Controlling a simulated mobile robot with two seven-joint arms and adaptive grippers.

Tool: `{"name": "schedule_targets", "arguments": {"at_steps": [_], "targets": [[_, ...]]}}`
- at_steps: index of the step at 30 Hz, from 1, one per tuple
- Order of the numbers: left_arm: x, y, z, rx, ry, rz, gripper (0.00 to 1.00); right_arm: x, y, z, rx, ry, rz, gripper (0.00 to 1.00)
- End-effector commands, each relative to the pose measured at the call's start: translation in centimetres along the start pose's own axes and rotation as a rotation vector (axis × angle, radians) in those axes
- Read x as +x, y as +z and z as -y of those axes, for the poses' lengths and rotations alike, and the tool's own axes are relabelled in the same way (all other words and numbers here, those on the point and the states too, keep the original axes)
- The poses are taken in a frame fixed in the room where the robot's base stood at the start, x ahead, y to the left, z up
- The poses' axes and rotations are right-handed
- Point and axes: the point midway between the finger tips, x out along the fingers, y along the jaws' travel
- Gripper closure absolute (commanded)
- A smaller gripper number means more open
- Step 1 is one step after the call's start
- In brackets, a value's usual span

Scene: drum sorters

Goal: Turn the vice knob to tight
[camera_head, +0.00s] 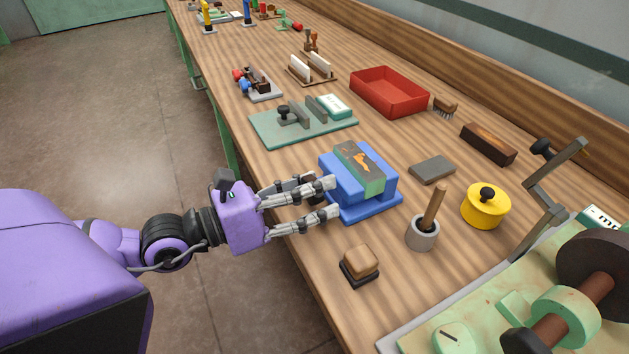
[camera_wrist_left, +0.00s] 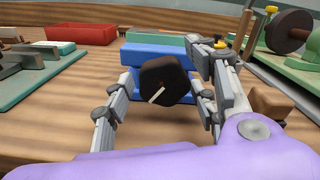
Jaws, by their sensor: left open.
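The blue vice (camera_head: 340,199) stands near the front edge of the bench, with a green block marked orange held at its top. Its dark knob (camera_wrist_left: 163,79) faces my left gripper and carries a white pointer line slanting down to the left in the left wrist view. My left gripper (camera_head: 335,197) is open at the front of the vice; its fingers (camera_wrist_left: 160,110) lie on either side of the knob, with gaps visible. In the head view the knob is hidden by the gripper. My right gripper is not in view.
A tan-topped brush block (camera_head: 360,261), a grey mortar with a wooden pestle (camera_head: 422,233) and a yellow pot (camera_head: 486,206) stand to the right. A green plate with dark blocks (camera_head: 303,122) and a red tray (camera_head: 389,91) lie beyond the vice. A large crank machine (camera_head: 545,320) fills the near right.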

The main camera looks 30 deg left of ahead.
Motion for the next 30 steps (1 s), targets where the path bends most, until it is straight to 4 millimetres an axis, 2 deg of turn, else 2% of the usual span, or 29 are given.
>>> {"name": "schedule_targets", "arguments": {"at_steps": [2, 9, 11, 12, 21, 29, 30], "targets": [[-0.02, -0.02, -0.02, 0.0, 0.0, 0.0, 0.5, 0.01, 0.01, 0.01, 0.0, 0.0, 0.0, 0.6], [-0.04, -0.03, -0.06, 0.0, 0.001, -0.001, 0.81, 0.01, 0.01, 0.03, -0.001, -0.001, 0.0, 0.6], [-0.04, -0.03, -0.07, 0.0, 0.002, -0.001, 0.89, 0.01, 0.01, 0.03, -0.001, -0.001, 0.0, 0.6], [-0.05, -0.03, -0.08, 0.0, 0.002, -0.001, 0.9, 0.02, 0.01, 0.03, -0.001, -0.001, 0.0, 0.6], [-0.08, -0.14, -0.19, 0.115, 0.003, -0.004, 0.91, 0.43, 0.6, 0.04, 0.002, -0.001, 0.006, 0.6], [-0.1, -0.16, -0.21, 0.119, 0.004, -0.005, 0.91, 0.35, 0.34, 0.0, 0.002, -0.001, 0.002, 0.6], [-0.1, -0.17, -0.21, 0.119, 0.004, -0.006, 0.59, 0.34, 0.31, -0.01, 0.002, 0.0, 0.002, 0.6]]}}
